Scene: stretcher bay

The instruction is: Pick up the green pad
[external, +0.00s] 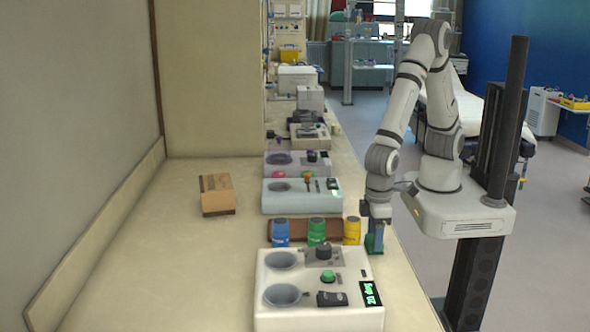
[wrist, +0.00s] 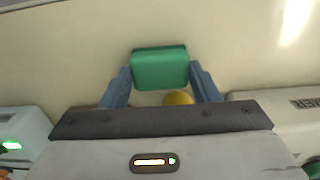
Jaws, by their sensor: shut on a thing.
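The green pad (wrist: 160,68) is a small rounded green block between the two blue-grey fingers of my gripper (wrist: 160,80) in the wrist view. The fingers are shut on its left and right sides. In the external view my gripper (external: 375,236) points down at the right side of the counter, next to the yellow canister. The pad (external: 373,244) shows there as a green patch at the fingertips, partly hidden by them. I cannot tell whether the pad touches the counter.
A blue canister (external: 281,233), a green canister (external: 317,231) and a yellow canister (external: 351,231) stand in a row left of my gripper. A white device (external: 300,312) is in front, and a pale device (external: 300,205) behind.

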